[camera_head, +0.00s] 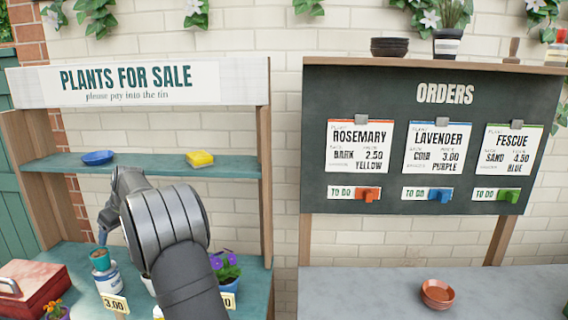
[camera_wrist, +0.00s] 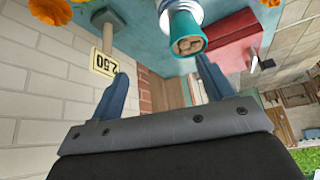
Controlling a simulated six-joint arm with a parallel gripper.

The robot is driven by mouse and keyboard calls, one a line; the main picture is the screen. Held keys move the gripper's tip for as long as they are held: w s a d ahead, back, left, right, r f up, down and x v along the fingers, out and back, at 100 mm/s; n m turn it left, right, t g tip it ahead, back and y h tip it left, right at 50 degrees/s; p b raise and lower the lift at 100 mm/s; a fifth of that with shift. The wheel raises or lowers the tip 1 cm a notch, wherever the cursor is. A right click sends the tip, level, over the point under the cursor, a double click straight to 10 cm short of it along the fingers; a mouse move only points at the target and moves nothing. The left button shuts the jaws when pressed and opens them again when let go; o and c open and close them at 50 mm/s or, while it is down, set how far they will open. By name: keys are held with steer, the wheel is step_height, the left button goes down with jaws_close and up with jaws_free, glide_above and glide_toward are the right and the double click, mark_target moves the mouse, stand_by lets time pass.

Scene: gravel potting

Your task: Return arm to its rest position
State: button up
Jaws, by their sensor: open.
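My gripper (camera_wrist: 160,68) is open, its two blue fingers apart with nothing between them. In the head view it (camera_head: 103,237) hangs at the left, just above a small teal pot (camera_head: 100,260). My grey arm reaches in from the bottom and covers part of the stall. In the wrist view the teal pot (camera_wrist: 188,44), with brown chunks in it, is beyond the fingertips and apart from them.
A red box (camera_head: 30,288) sits left of the pot. A price card (camera_head: 115,303) and purple flowers (camera_head: 226,266) are close to my arm. The right-hand grey table (camera_head: 350,290) is mostly clear, with a terracotta saucer (camera_head: 437,294).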

steer(key=w+d+f+m+t+h, duration=0.1)
steer(key=w+d+f+m, duration=0.2)
steer(key=d, duration=1.8)
steer(key=w+d+f+m+t+h, duration=0.1)
steer(key=w+d+f+m+h, duration=0.1)
steer(key=d, duration=2)
steer(key=w+d+f+m+t+h, duration=0.1)
steer(key=w+d+f+m, duration=0.3)
steer(key=d, duration=1.8)
steer(key=w+m+t, duration=0.1)
steer(key=w+m, duration=0.1)
steer(key=m, duration=0.1)
steer(key=shift+w+h, duration=0.15)
steer(key=shift+h, duration=0.15)
steer(key=shift+d, duration=0.1)
